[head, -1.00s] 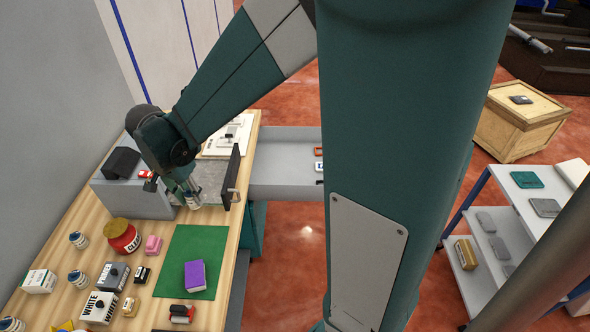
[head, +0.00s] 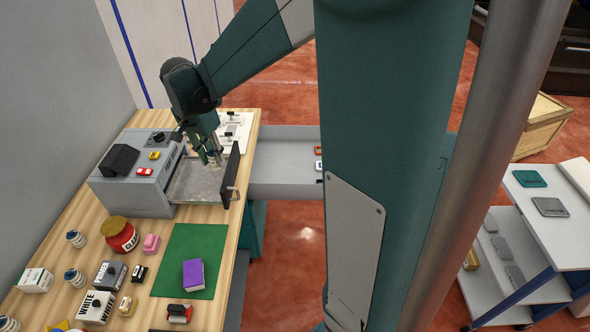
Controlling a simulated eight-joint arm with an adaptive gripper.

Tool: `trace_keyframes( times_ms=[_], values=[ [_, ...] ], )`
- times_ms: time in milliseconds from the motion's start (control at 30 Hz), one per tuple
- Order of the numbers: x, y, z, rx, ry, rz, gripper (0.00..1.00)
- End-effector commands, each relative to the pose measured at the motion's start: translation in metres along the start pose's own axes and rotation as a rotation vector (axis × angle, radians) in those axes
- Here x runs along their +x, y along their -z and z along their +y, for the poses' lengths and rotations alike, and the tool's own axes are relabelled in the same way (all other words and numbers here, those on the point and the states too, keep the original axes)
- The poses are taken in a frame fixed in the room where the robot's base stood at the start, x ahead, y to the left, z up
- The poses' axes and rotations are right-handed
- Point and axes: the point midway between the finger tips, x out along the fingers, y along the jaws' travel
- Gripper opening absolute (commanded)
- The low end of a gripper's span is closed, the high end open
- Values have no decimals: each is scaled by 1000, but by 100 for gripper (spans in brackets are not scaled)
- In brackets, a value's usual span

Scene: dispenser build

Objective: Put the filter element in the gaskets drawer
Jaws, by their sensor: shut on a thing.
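My gripper (head: 214,162) points down over the open tray-like drawer (head: 195,185) of the grey cabinet on the bench. It is shut on a small pale thing, taken as the filter element (head: 214,157), mostly hidden by the fingers. The drawer has grey inside, a dark front panel (head: 230,178) and a handle on its right. I cannot tell whether the held thing touches the drawer floor. A second, larger grey drawer (head: 275,165) stands open from the bench's right side. No drawer label is readable, so I cannot tell which is the gaskets drawer.
The grey cabinet (head: 133,190) carries a black block and small red and yellow items. A red jar (head: 121,236), several labelled boxes and white-and-blue jars crowd the front left bench. A purple block (head: 193,273) lies on a green mat (head: 210,238). My arm hides the middle.

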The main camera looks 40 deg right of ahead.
Motion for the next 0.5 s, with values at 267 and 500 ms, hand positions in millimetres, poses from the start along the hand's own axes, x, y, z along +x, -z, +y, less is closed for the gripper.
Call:
trace_keyframes(
  times_ms=[267, 500],
  values=[
    [11, 69, 6, 59, -9, 0, 10],
    [20, 128, 18, 106, -16, 0, 10]
  ],
)
